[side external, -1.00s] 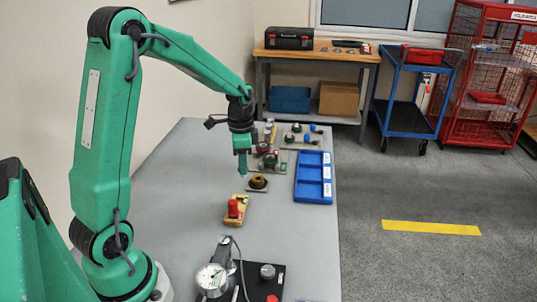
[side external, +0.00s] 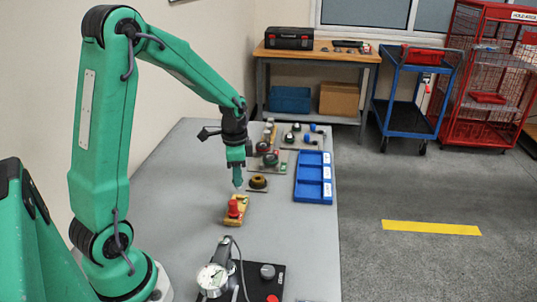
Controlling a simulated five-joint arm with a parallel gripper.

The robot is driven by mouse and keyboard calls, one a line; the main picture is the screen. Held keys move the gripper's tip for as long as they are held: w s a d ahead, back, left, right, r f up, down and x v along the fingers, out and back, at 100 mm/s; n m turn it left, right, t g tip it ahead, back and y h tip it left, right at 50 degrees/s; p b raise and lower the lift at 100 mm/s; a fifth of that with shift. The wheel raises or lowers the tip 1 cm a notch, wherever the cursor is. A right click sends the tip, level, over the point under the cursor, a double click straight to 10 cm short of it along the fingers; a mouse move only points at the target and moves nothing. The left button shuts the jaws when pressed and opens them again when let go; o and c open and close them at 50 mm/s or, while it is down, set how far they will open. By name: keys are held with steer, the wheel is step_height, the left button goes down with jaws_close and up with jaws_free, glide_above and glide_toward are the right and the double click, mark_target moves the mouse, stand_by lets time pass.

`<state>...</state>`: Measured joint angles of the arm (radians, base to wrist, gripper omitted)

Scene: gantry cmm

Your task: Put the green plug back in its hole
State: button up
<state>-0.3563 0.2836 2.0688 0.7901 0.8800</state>
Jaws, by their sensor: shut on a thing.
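My gripper (side external: 237,172) points straight down above the far end of a yellow block on the grey table. It is shut on the green plug (side external: 238,182), a small green piece at its tip, hard to tell from my own green parts at this size. The yellow block (side external: 233,221) lies tilted in the picture, with a red plug (side external: 234,208) upright in it. The plug's lower end is close above the block; I cannot tell whether it touches. The hole is too small to make out.
A dark round part (side external: 258,182) on a plate sits just behind the block. A blue tray (side external: 314,190) lies to the right. A dial gauge stand (side external: 213,279) is in front. Fixtures with knobs (side external: 269,158) stand farther back. The table's left side is clear.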

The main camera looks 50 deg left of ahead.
steer(key=shift+f, duration=1.95)
steer(key=shift+f, duration=1.1)
stand_by(1.1)
steer(key=o, duration=1.5)
steer(key=shift+o, duration=0.2)
steer(key=shift+r, duration=0.1)
steer(key=shift+r, duration=3.4)
steer(key=shift+r, duration=0.15)
